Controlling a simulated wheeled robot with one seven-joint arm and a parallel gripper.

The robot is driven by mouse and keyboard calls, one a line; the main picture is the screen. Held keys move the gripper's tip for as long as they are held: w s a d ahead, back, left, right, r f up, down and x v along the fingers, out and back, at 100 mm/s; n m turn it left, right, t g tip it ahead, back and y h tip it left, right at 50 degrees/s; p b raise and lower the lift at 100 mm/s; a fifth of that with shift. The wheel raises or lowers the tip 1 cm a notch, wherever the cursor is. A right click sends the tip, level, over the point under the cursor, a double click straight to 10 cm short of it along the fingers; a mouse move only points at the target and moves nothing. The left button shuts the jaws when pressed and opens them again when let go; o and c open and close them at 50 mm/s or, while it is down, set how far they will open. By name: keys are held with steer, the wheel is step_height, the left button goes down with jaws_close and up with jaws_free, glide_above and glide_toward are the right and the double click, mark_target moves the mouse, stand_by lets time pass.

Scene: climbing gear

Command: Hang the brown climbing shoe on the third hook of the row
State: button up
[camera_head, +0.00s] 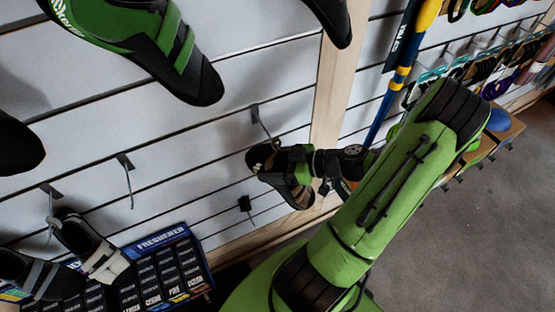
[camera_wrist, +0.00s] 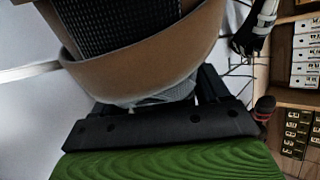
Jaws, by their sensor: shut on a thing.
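The brown climbing shoe (camera_head: 285,187) is held against the slatted wall side in the head view, just below an empty hook (camera_head: 259,118). In the wrist view the shoe (camera_wrist: 150,55) fills the upper middle, with a brown band and a dark mesh part. My gripper (camera_head: 316,167) is shut on the shoe from the right; its black jaw base also shows in the wrist view (camera_wrist: 160,128). Another empty hook (camera_head: 125,165) is further left, and a hook (camera_head: 50,190) at far left carries a grey and black shoe (camera_head: 88,245). I cannot tell whether the held shoe touches the hook.
A green and black shoe (camera_head: 150,45) hangs above. A freshener box display (camera_head: 160,270) stands at lower left. A wooden post (camera_head: 338,80) and blue-yellow pole (camera_head: 398,75) are behind my arm.

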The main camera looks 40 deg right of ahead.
steer(key=shift+s+a+b, duration=0.25)
steer(key=shift+s+b, duration=0.1)
steer(key=shift+s, duration=0.45)
steer(key=shift+s+a+b, duration=0.25)
steer(key=shift+s+b, duration=0.1)
steer(key=shift+s, duration=0.8)
steer(key=s, duration=0.1)
steer(key=s+a, duration=0.1)
steer(key=s+r, duration=0.1)
steer(key=s, duration=0.1)
steer(key=shift+a, duration=0.2)
steer(key=s+p, duration=0.2)
steer(key=p, duration=0.1)
steer(key=s+a+p, duration=0.1)
steer(key=s+p, duration=0.1)
steer(key=p, duration=0.2)
steer(key=shift+a, duration=0.1)
steer(key=shift+f, duration=0.1)
